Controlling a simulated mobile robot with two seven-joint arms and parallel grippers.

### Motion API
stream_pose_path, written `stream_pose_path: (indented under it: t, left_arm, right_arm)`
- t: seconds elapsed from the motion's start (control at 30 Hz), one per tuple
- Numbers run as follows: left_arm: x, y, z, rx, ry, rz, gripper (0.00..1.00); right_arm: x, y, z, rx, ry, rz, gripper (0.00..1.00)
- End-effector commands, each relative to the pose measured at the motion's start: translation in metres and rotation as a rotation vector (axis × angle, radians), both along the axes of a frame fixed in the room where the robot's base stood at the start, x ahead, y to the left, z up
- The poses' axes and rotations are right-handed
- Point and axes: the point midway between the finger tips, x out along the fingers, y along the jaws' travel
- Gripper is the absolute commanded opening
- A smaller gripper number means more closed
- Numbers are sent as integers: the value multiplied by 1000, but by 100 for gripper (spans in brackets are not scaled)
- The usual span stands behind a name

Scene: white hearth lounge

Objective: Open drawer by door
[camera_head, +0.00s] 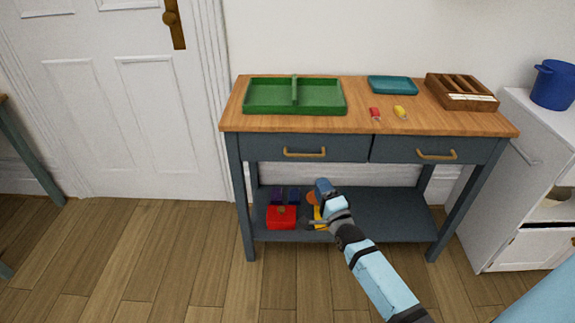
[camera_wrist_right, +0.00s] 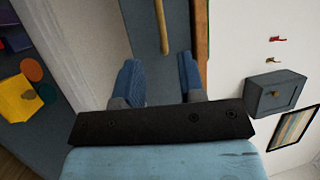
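The dark blue-grey table has two drawers under its wooden top. The drawer by the door (camera_head: 263,147) is the left one and looks shut. Its brass bar handle (camera_head: 305,153) is at its middle. The other drawer (camera_head: 398,149) also looks shut. My right gripper (camera_head: 322,186) is in front of the table, below the left drawer's handle in the picture. In the right wrist view its two fingers (camera_wrist_right: 160,82) are apart with nothing between them. A brass handle (camera_wrist_right: 162,25) lies ahead of them, apart from the fingertips. My left gripper is not in view.
The tabletop (camera_head: 350,122) holds a green divided tray (camera_head: 295,110), a teal tray (camera_head: 393,85), a wooden box (camera_head: 461,91) and small red and yellow things. The lower shelf (camera_head: 390,222) holds a red box (camera_head: 281,217) and other items. The white door (camera_head: 105,90) is at left; floor there is clear.

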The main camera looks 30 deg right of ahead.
Motion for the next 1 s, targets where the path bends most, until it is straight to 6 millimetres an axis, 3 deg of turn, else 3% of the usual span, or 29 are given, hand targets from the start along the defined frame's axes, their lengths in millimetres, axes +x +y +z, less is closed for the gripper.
stream_pose_path:
  t: [0.17,0.6,0.8,1.0]
  left_arm:
    - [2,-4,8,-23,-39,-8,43]
    - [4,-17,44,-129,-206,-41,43]
    - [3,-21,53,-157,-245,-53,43]
    - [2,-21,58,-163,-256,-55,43]
  right_arm:
    - [24,-4,5,-1,-2,0,37]
    - [110,-16,19,-3,1,0,37]
    - [128,-19,23,-3,3,0,37]
    - [131,-20,25,-3,3,0,37]
